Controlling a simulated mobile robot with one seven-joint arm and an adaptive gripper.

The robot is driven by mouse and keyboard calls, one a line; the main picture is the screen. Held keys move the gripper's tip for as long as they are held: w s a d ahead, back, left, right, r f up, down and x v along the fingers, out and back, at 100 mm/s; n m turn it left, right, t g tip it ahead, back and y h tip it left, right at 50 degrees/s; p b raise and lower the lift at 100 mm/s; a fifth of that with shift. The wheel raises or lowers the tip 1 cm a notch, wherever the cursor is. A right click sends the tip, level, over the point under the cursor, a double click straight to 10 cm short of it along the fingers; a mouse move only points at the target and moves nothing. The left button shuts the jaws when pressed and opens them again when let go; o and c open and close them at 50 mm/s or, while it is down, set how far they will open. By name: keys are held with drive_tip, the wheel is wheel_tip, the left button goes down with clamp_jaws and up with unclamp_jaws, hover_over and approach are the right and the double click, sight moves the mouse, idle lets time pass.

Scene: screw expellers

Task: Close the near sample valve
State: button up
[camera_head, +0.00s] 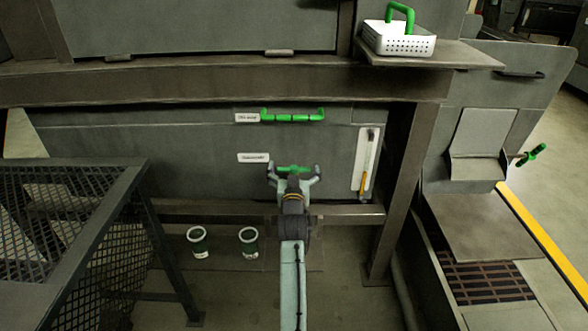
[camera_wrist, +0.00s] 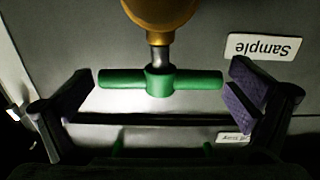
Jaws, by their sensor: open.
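The near sample valve has a green T-shaped handle (camera_wrist: 160,82) on a metal stem below a brass body (camera_wrist: 160,10) in the wrist view. The handle bar lies level across the picture. In the head view the green handle (camera_head: 294,168) shows at the front panel, just beyond my gripper (camera_head: 294,174). My gripper (camera_wrist: 161,86) is open, with one purple-padded finger off each end of the bar. Gaps show between the pads and the bar ends. A white label reading "Sample" (camera_wrist: 264,47) shows upside down beside the valve.
Above is a long green handle (camera_head: 293,116) on the panel. A thermometer-like gauge (camera_head: 367,163) is at right. A mesh-topped table (camera_head: 128,188) is at left. A white perforated box (camera_head: 398,40) sits on a shelf. Another green handle (camera_head: 532,154) is far right.

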wheel_tip(320, 180, up, 10)
drive_tip(key=shift+r, duration=0.1)
idle(0.5)
